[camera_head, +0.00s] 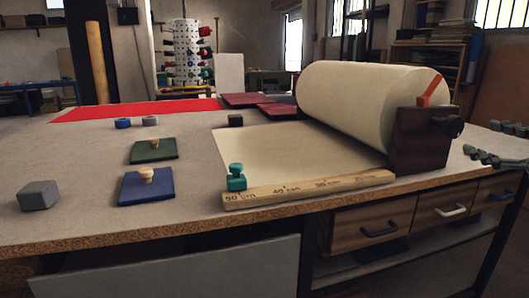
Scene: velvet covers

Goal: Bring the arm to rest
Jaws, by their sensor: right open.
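My right gripper (482,139) comes in at the right edge, with its two grey fingers apart and nothing between them. It is to the right of the paper roll's dark wooden end stand, clear of the covers. My left gripper is out of view. A green square cover (168,152) with a pale wooden knob lies flat on the table. A blue square cover (133,188) with a similar knob lies flat in front of it.
The large paper roll (350,98) has a sheet pulled out under a wooden ruler (310,188). A teal knobbed piece (236,178) stands at the ruler's left end. A grey block (39,195) sits at front left. Dark red pieces (245,100) lie behind.

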